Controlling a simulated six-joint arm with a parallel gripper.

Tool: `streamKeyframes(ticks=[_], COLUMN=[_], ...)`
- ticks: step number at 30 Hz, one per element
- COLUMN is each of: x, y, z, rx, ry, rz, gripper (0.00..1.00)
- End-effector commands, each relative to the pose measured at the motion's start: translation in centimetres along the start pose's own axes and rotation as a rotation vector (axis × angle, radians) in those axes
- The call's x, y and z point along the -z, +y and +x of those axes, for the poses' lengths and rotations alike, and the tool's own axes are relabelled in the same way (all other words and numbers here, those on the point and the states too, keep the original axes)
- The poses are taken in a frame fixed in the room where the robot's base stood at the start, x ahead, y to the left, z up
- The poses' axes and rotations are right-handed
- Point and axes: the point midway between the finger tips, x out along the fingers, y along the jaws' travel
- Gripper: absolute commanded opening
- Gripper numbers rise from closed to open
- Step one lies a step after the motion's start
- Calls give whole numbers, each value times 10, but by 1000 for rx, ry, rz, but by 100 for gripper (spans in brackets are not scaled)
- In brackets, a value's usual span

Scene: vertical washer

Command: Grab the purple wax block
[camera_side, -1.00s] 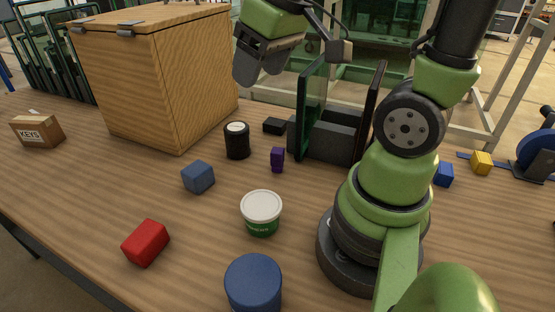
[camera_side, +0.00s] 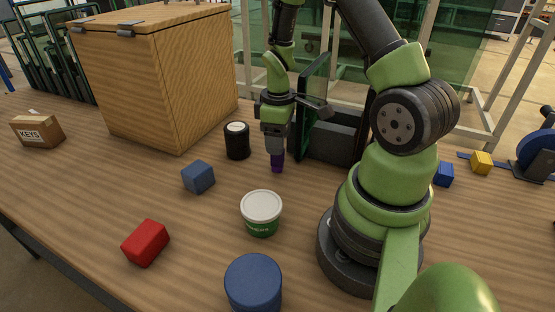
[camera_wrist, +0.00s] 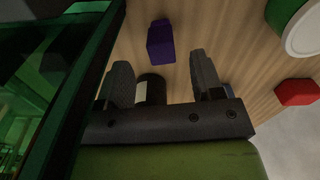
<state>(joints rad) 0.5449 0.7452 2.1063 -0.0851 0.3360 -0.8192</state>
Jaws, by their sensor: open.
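The purple wax block (camera_side: 277,165) stands upright on the wooden table, in front of the dark holder. My gripper (camera_side: 274,149) points down right above it, and its fingers hide the block's upper part in the side view. In the wrist view the purple block (camera_wrist: 161,43) shows whole, just beyond the open fingertips and roughly midway between them. My gripper (camera_wrist: 159,60) has nothing between its fingers that it grips. I cannot tell from the side view whether the fingers touch the block.
A dark holder with upright glass (camera_side: 327,136) stands close right of my gripper; green glass (camera_wrist: 55,85) fills the wrist view's left. A black jar (camera_side: 237,142) stands close left. A white-lidded tub (camera_side: 261,207) and blue block (camera_side: 198,177) are nearer the front.

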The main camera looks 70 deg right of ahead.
Motion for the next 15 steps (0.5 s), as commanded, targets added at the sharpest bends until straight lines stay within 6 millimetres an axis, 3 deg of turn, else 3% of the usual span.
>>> streamKeyframes(ticks=[15], x=[6], y=[-2], z=[55], rx=[1], ry=[-1], rz=[1], gripper=[61])
